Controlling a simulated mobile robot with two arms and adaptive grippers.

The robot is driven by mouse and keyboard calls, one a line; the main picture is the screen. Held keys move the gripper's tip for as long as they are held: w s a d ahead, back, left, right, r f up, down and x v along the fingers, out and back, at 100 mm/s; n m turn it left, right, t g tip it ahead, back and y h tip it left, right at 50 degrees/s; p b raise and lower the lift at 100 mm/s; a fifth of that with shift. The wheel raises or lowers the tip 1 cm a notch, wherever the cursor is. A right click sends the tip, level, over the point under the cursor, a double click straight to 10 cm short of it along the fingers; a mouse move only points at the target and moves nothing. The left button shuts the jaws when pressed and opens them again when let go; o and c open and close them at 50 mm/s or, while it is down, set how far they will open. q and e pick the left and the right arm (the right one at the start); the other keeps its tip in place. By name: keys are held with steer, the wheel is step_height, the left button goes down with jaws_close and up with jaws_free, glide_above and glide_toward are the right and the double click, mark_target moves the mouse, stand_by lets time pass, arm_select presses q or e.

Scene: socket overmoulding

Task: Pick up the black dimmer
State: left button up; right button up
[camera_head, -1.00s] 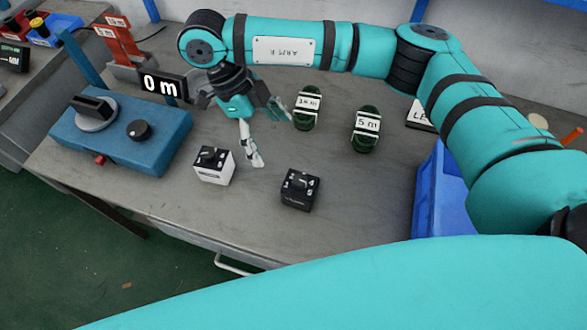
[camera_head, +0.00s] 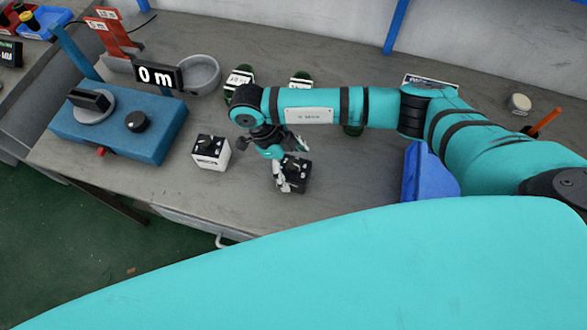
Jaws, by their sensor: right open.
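The black dimmer (camera_head: 298,180), a small dark box with white markings, stands on the grey workbench near its front edge. My right gripper (camera_head: 289,165) is open right at the dimmer, with its fingers in front of and over it and hiding part of its top and left side. Whether the fingers touch the dimmer I cannot tell. A white dimmer (camera_head: 211,153) with a black top stands to the left, apart from the gripper. My left gripper is not in view.
A blue machine (camera_head: 120,128) with a "0 m" display (camera_head: 158,76) stands on the left. A grey bowl (camera_head: 200,73) and green coils with white labels (camera_head: 240,77) lie behind the gripper. A blue bin (camera_head: 430,172) stands right. The bench (camera_head: 350,185) is clear right of the black dimmer.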

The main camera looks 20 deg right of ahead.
steer(key=shift+x, duration=0.8)
steer(key=shift+c, duration=0.5)
steer(key=c, duration=1.2)
steer(key=shift+r, duration=0.1)
